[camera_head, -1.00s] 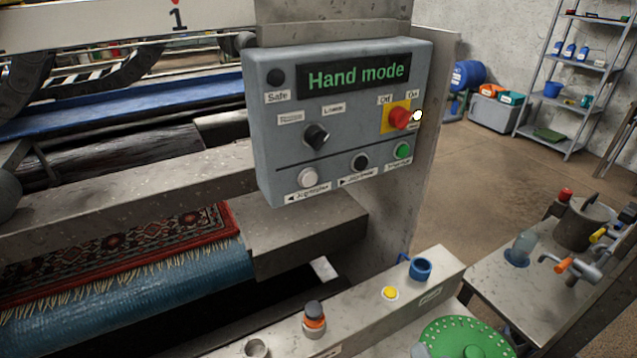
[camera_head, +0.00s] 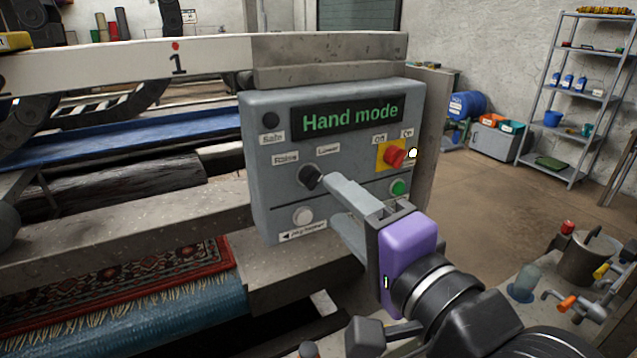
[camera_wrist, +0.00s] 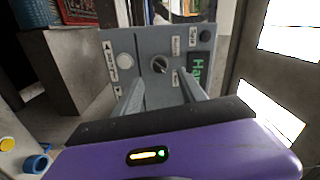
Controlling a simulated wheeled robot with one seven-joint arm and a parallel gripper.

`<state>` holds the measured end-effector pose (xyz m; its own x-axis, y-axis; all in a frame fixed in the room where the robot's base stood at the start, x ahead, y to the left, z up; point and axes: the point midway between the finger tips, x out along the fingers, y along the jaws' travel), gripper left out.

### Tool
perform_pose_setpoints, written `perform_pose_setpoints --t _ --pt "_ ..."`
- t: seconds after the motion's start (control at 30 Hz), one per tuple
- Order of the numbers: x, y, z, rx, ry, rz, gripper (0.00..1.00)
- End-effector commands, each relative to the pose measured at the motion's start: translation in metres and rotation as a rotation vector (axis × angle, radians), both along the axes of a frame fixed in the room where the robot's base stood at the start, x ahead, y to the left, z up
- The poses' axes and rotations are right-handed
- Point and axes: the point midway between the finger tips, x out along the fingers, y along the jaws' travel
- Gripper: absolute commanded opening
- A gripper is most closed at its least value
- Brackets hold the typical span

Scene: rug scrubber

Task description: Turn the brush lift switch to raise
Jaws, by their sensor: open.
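The brush lift switch is a black knob (camera_head: 310,176) on the grey control panel (camera_head: 262,205), below the labels Raise (camera_head: 285,158) and Lower (camera_head: 328,150). In the wrist view the knob (camera_wrist: 160,64) lies ahead, between the fingertips, and seems tilted toward the Lower side. My gripper (camera_head: 332,202) is open and empty in front of the panel. In the head view its upper finger overlaps the knob's right edge; I cannot tell whether it touches. The gripper hides part of the panel's lower right. The fingertips also show in the wrist view (camera_wrist: 161,80).
The display (camera_head: 347,117) reads "Hand mode". A red switch (camera_head: 393,157) on a yellow plate, a green button (camera_head: 398,188) and a white button (camera_head: 302,216) are close by. A bench (camera_head: 495,290) with fittings stands at right. The floor (camera_head: 495,185) behind is open.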

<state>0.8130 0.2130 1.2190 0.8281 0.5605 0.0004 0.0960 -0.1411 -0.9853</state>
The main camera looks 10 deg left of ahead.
Motion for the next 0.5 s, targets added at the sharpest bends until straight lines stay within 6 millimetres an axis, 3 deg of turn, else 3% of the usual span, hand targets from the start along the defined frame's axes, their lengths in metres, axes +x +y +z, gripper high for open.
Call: perform_pose_setpoints --t 0.3,0.5 --pt "0.04 0.027 0.0 -0.002 0.0 0.001 0.49" --pt "0.055 0.038 0.0 -0.002 -0.001 0.001 0.49"
